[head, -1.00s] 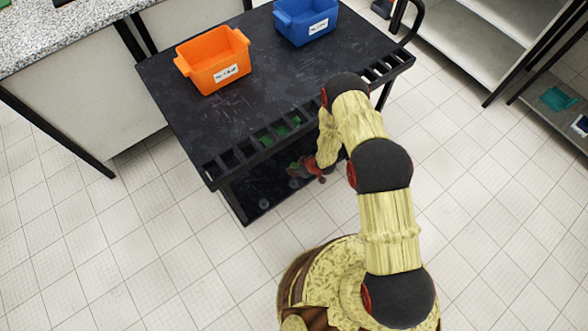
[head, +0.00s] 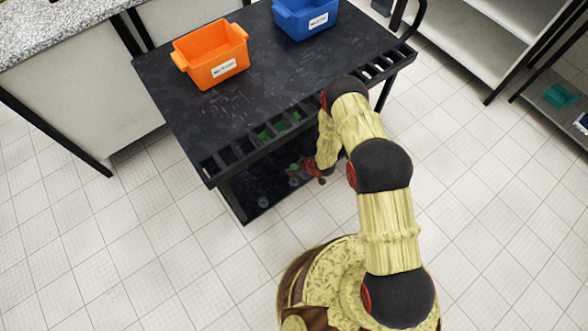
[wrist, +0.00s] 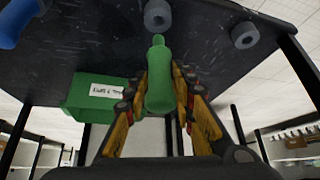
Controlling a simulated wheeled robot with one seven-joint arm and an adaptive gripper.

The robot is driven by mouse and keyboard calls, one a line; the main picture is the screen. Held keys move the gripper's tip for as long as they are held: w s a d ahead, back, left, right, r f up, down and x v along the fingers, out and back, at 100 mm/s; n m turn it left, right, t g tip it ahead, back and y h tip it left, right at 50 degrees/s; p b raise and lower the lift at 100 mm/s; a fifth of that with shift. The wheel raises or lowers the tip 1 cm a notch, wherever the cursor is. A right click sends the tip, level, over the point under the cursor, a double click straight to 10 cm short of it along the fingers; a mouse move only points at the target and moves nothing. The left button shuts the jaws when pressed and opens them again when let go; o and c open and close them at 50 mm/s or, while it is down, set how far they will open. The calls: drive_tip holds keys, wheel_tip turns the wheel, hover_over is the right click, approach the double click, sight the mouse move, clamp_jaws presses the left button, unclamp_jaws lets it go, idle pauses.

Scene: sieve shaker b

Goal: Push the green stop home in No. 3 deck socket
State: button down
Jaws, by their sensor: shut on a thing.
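The green stop (wrist: 160,86) is a bottle-shaped piece with a narrow tip. My gripper (wrist: 163,88) is shut on it, with yellow fingers on either side. The tip points toward a grey ring-shaped socket (wrist: 158,14) on a dark deck and looks apart from it in the picture. A second grey socket (wrist: 245,35) lies to the right. I cannot read any socket number. In the head view, my gripper (head: 312,170) is low beside the black cart, near its lower deck (head: 259,204). The stop is hard to make out there.
A green bin (wrist: 98,92) with a white label is close left of my gripper in the wrist view. Black cart posts (wrist: 297,75) flank the space. The cart top (head: 270,80) overhangs the lower deck and holds an orange bin (head: 211,53) and a blue bin (head: 305,14).

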drive_tip(key=shift+f+b, duration=0.9)
drive_tip(key=shift+f, duration=0.55)
drive_tip(key=shift+b, duration=0.3)
idle(0.6)
drive_tip(key=shift+f, duration=2.05)
drive_tip(key=c, duration=1.4)
unclamp_jaws()
drive_tip(key=v, duration=1.2)
